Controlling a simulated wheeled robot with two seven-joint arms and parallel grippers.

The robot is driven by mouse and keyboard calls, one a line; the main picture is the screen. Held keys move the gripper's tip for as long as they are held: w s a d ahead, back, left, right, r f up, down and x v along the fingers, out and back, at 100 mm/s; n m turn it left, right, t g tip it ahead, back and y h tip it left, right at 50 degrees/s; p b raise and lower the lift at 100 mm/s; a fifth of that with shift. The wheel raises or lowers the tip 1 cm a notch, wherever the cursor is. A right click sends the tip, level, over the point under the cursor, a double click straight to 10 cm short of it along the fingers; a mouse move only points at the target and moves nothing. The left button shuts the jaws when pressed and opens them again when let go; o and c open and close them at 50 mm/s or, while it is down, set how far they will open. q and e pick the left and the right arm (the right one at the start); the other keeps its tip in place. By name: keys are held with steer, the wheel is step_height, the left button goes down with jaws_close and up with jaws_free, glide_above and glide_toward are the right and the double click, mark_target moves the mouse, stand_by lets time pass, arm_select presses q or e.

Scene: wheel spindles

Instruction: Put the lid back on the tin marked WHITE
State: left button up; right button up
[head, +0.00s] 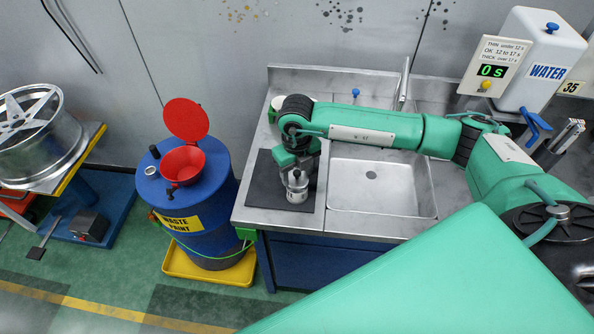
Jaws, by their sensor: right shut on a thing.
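My right gripper (298,177) is over the dark mat at the left end of the steel counter, pointing down. It is shut on the small silver round thing (297,193) at its fingertips. From here I cannot tell whether this is a lid, a tin or both together. A pale round top (279,103) with a green edge shows behind my right wrist, mostly hidden by it; it may be a tin. I can read the word WHITE nowhere. My left gripper is not in view.
The mat (265,192) lies left of the sink basin (382,188). A blue waste paint drum (203,212) with a red funnel (183,164) stands left of the counter. A water tank (538,60) and a timer reading 0 s (492,70) are at the back right.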

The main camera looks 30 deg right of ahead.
steer(key=shift+f+b, duration=0.1)
steer(key=shift+b, duration=0.2)
stand_by(0.5)
steer(key=o, duration=1.5)
steer(key=shift+r+p, duration=1.5)
steer(key=shift+r, duration=2.1)
jaws_close()
